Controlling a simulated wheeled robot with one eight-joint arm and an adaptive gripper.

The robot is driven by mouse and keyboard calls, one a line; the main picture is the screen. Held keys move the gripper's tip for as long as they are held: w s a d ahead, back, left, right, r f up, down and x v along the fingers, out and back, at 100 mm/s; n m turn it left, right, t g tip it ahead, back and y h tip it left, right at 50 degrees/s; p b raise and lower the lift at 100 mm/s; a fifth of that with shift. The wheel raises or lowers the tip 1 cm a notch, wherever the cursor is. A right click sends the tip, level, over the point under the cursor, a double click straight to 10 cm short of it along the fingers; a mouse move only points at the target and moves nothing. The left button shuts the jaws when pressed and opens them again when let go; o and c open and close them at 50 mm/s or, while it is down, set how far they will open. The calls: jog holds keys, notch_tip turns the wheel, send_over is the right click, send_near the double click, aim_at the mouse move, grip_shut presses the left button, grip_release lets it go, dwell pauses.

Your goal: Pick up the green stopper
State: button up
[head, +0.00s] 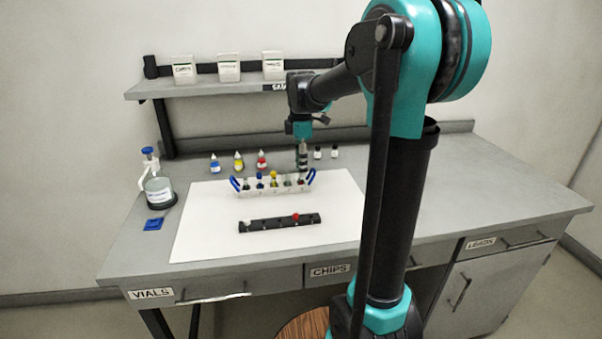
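I cannot make out a green stopper for certain at this size. A white rack (340,187) with blue end handles stands on the white mat and holds several small vials with dark, blue and yellow tops; one near its right half may look greenish. A black strip (272,224) lies in front of the rack, with a red stopper (295,216) towards its right and a whitish piece (248,222) at its left. My gripper (303,165) points down over or just behind the rack's right end. Its fingers are too small to read.
Small blue, yellow and red bottles (238,160) stand behind the rack. A wash bottle (158,187) and a blue item (154,224) are at left. A shelf (200,88) holds white boxes. The mat's front (215,240) and the bench's right side are clear.

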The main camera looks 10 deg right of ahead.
jog(key=shift+f, duration=0.3)
jog(key=shift+c, duration=0.3)
jog(key=c, duration=0.7)
jog(key=shift+r, duration=0.1)
